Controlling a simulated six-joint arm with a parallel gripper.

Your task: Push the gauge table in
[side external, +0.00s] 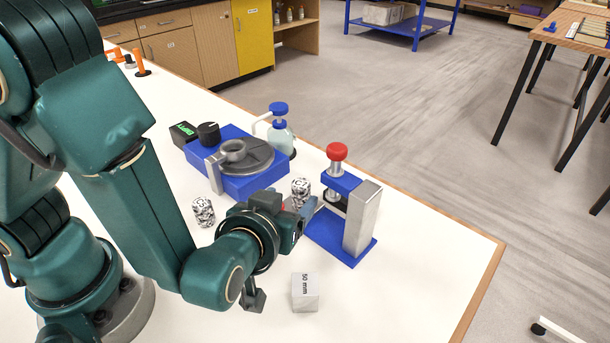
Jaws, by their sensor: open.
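A blue gauge stand (340,239) stands on the white bench to the right of the middle. It has a red-topped plunger (337,152), a blue arm and a thick grey upright (361,218). Which part of it is the gauge table I cannot tell for sure; the space under the plunger is partly hidden by my gripper. My gripper (298,222) is at the left side of the stand, low over the bench. Its jaws are open, though the wrist hides much of them. Whether it touches the stand I cannot tell.
A blue machine with a round grey plate (247,157) stands behind, with a blue-capped bottle (281,137) beside it. Patterned cylinders (204,212) stand near my arm. A grey "50 mm" block (305,292) sits in front. The bench's right end is clear.

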